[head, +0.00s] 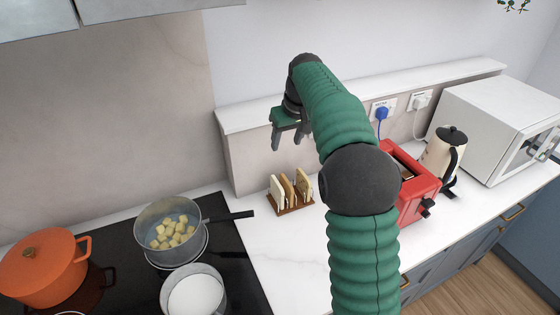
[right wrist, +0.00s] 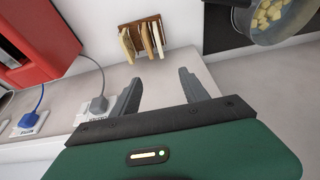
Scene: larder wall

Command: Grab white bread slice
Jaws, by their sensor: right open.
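A small brown wooden rack (head: 294,209) stands on the white counter and holds several upright bread slices. The palest one, the white bread slice (head: 278,192), is at the rack's left end in the head view; browner slices (head: 303,184) stand to its right. In the right wrist view the rack (right wrist: 138,22) is at the top, with the white slice (right wrist: 157,38) at its right side. My right gripper (head: 288,140) is open and empty, above and behind the rack, apart from the bread. Its two fingers (right wrist: 160,78) also show in the wrist view. My left gripper is out of view.
A red toaster (head: 419,193), a cream kettle (head: 440,149) and a white microwave (head: 490,125) stand right of the rack. A pan of potato pieces (head: 171,229) with its handle towards the rack, a white-filled pot (head: 194,293) and an orange pot (head: 42,268) are left.

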